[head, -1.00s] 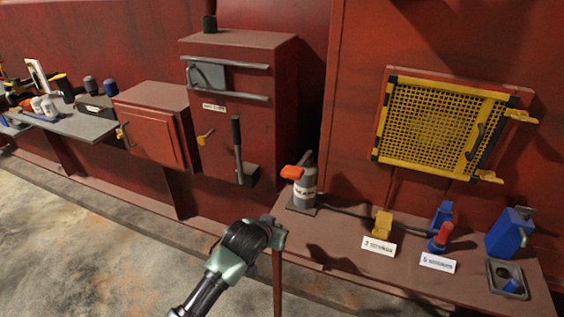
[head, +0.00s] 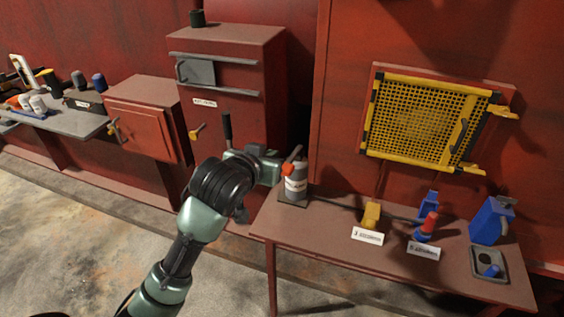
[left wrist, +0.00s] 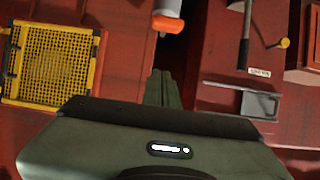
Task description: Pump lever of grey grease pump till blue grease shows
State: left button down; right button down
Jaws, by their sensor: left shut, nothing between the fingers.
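The grey grease pump (head: 296,186) is a small upright canister with a label, standing at the left end of the red bench. Its lever has an orange grip (head: 288,169), which also shows at the top of the left wrist view (left wrist: 168,22). My left gripper (head: 279,166) is just left of the pump's top, at about lever height. Its fingers (left wrist: 163,88) are shut and empty, pointing towards the orange grip with a gap in the wrist view. In the head view I cannot tell whether it touches the lever. My right gripper is out of view.
A dark hose runs from the pump to a yellow block (head: 370,214). A red-and-blue piece (head: 427,228), a blue unit (head: 491,220) and a grey square dish (head: 489,252) stand farther right. A tall red cabinet (head: 228,75) is behind my arm; a yellow grille (head: 425,120) hangs above.

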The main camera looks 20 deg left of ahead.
pick_arm(q)
jog(key=p+x, duration=0.2)
jog(key=x, duration=0.8)
jog(key=shift+p, duration=0.4)
jog(key=f, duration=0.1)
jog(key=f+p, duration=0.1)
jog(key=shift+s+f, duration=0.3)
jog(key=shift+f, duration=0.05)
jog(key=shift+s+f, duration=0.2)
jog(key=shift+f, duration=0.35)
